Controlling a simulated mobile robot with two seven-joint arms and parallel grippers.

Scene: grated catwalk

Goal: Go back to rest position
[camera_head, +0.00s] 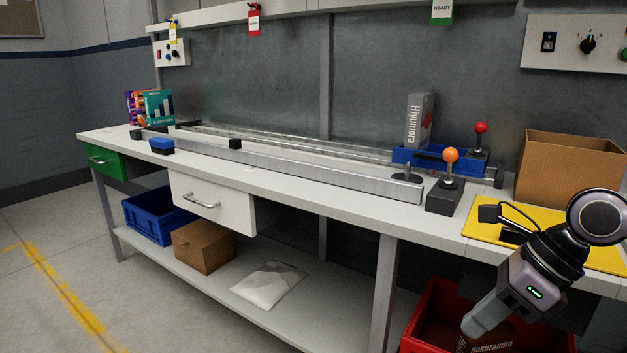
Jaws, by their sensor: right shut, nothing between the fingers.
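My right gripper (484,318) hangs at the lower right, in front of the workbench's front edge. Its fingers point down and to the left, above a red crate (418,325). The fingers are together with nothing seen between them. A box with lettering (490,343) shows in the crate, just below the fingertips in the picture; I cannot tell whether they touch. My left gripper is not in view.
The workbench (300,190) carries a long metal rail, a blue tray (430,160), an orange-knob joystick (450,175), a yellow mat (480,229) and an open cardboard box (560,170). A blue bin (150,221) stands on the shelf below. The floor at left is clear.

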